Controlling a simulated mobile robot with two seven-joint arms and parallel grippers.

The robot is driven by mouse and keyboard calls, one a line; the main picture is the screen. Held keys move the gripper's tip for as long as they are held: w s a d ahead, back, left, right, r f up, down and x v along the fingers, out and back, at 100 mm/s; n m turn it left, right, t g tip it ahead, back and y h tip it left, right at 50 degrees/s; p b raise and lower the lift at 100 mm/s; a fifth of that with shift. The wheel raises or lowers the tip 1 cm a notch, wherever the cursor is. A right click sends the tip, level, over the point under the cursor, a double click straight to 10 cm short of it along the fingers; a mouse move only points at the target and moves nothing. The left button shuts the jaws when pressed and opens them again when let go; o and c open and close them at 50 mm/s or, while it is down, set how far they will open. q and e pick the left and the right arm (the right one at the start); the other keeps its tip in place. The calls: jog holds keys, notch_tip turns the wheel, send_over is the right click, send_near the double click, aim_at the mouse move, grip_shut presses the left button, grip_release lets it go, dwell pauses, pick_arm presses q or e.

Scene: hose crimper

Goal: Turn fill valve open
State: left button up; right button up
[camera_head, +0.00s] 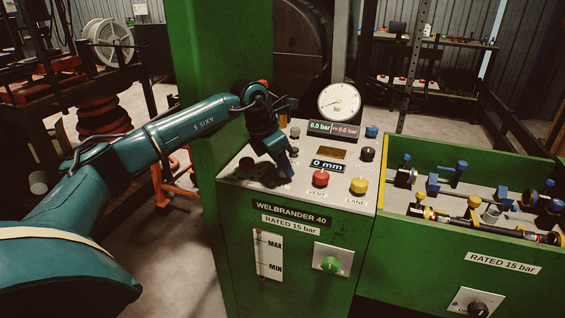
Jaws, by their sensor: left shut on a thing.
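The green crimper console labelled WELBRANDER 40 (229,222) stands in the middle, with a pale sloped control panel (324,199) on top. My left gripper (288,174) reaches down to the left part of this panel, left of the red VENT knob (320,179). It is shut on a small panel control that the gripper and its shadow mostly hide. I cannot read a fill label, so I cannot tell for sure that this control is the fill valve. The round gauge (339,102) needle and the 0.0 bar display (320,127) show behind. My right gripper is not in view.
A yellow knob (358,186) sits right of the red one. A black knob (367,154) and a blue knob (371,132) stand behind. A green knob (330,264) is on the front. A green tray (470,155) with several valves and fittings adjoins at right.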

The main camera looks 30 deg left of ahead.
pick_arm(q)
jog(key=shift+m, duration=0.3)
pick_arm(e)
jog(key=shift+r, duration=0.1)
pick_arm(q)
jog(key=shift+m+h+p, duration=0.3)
jog(key=shift+m+p, duration=0.05)
jog(key=shift+m, duration=0.15)
jog(key=m+g, duration=0.1)
jog(key=m, duration=0.1)
jog(key=shift+w+m+h+p, duration=0.1)
jog(key=shift+m+h+p, duration=0.2)
jog(key=shift+p, duration=0.05)
jog(key=m, duration=0.2)
jog(key=m+g, duration=0.1)
jog(key=m, duration=0.1)
jog(key=shift+w+m+g+h, duration=0.15)
jog(key=shift+m+g+h, duration=0.15)
jog(key=shift+h, duration=0.1)
jog(key=m+g, duration=0.1)
jog(key=m, duration=0.2)
jog(key=shift+w+m+g, duration=0.1)
jog(key=shift+m+g, duration=0.6)
jog(key=shift+m, duration=0.8)
jog(key=shift+w+m+g+b, duration=0.1)
jog(key=shift+m+g+b, duration=0.4)
jog(key=shift+m, duration=1)
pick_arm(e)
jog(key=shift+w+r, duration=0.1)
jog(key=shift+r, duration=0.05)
